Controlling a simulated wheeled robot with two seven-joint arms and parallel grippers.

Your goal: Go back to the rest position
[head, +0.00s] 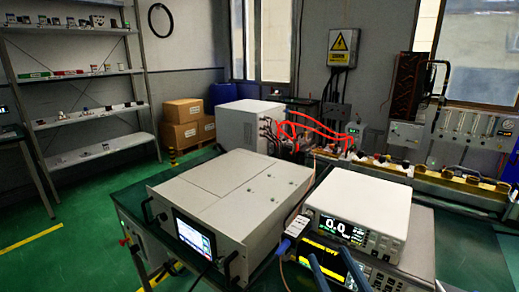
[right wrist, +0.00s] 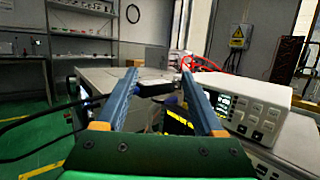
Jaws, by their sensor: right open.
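My right gripper (head: 329,257) shows at the bottom edge of the head view, with two blue fingers apart in front of the stacked instruments. In the right wrist view my right gripper (right wrist: 158,76) is open, with a clear gap between its fingers. A small white and black connector piece (head: 297,226) with a blue end sits between the large white generator box (head: 225,192) and the instrument with the "0.0" display (head: 357,212). In the right wrist view a dark piece (right wrist: 155,89) shows beyond the gap; I cannot tell whether it touches a finger. My left gripper is not in view.
The instruments stand on a dark green table (head: 130,200). Behind are a white cabinet (head: 247,126) with red cables (head: 310,131) and a bench with tubes. Shelves (head: 85,100) and cardboard boxes (head: 185,122) stand at the back left. Green floor (head: 60,225) is free at the left.

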